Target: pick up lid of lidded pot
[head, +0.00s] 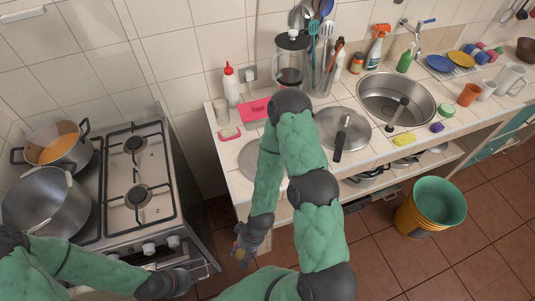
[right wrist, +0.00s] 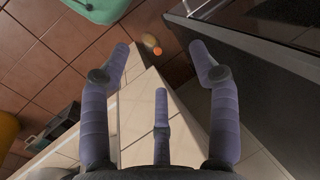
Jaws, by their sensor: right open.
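A steel lidded pan (head: 352,124) with a dark handle stands on the counter left of the sink; it is the vessel that looks lidded. On the stove stand a large steel pot (head: 45,205), whose top looks open, and a smaller pot (head: 57,150) holding something orange. My right gripper (head: 243,246) hangs low in front of the counter's left end, away from all the pots. It is open and empty in the right wrist view (right wrist: 160,68). My left gripper (head: 185,284) is low in front of the stove; its fingers are too unclear to judge.
The sink (head: 396,98), a kettle-like glass press (head: 291,60), a white bottle (head: 231,86) and a utensil holder (head: 322,80) crowd the counter. A yellow bucket (head: 432,208) stands on the floor. A small orange item (right wrist: 158,51) shows beyond my right fingers.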

